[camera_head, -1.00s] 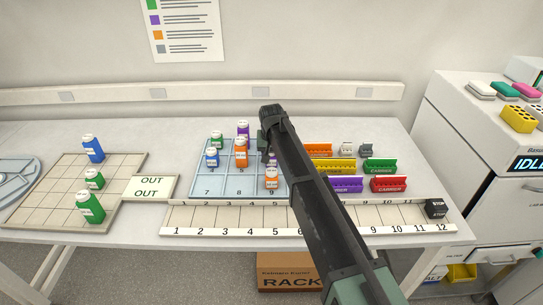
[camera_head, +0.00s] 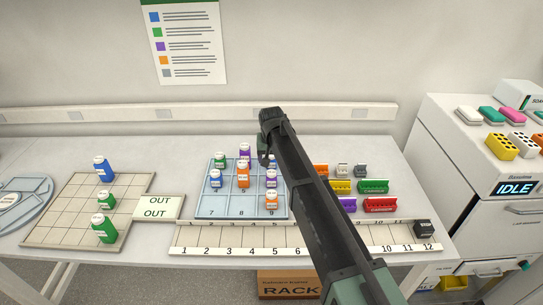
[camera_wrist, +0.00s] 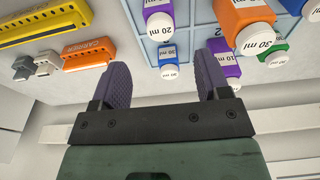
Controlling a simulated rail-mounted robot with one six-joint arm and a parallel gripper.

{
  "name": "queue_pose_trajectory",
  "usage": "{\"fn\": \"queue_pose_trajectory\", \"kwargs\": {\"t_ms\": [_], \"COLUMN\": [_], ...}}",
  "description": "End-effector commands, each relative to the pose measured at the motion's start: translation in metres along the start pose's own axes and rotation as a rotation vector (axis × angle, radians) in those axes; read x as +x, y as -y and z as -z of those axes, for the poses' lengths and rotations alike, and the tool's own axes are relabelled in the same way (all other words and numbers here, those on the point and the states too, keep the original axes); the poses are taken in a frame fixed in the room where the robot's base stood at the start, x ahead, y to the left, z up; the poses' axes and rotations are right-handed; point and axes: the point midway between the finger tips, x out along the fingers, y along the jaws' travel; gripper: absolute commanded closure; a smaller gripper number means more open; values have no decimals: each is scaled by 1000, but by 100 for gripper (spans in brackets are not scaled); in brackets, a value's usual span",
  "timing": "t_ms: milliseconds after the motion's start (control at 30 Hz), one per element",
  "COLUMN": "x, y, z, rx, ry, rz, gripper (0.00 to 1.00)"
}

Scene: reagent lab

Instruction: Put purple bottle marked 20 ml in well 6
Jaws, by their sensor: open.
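The purple bottle marked 20 ml (camera_wrist: 160,22) shows its cap and label at the top of the wrist view. In the head view this purple bottle (camera_head: 271,179) appears to stand upright in the right column, middle row of the blue well grid (camera_head: 226,210), the place of well 6; its number is hidden. My gripper (camera_wrist: 163,64) is open, its dark ridged fingers apart. A blue bottle (camera_wrist: 170,69) shows in the gap, seemingly beyond them, with nothing held. In the head view my arm covers part of the grid's right side, and the fingertips cannot be made out.
An orange bottle (camera_head: 271,200) stands in front of the purple one, another orange bottle (camera_head: 243,176) to its left. A second purple bottle (camera_head: 245,150) stands in the back row. Coloured carriers (camera_head: 373,187) lie to the right, the numbered rack strip (camera_head: 215,238) in front.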

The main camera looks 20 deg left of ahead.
Motion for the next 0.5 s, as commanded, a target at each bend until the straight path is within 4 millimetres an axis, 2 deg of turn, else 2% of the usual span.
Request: {"fn": "queue_pose_trajectory", "kwargs": {"t_ms": [33, 67, 367, 467, 500], "x": [-18, -20, -19, -21, -23], "y": [0, 0, -1, -29, -53], "z": [1, 1, -1, -17, -32], "rx": [0, 0, 1, 19, 36], "ry": [0, 0, 0, 7, 13], "rz": [0, 0, 0, -5, -9], "gripper": [31, 31, 31, 31, 31]}}
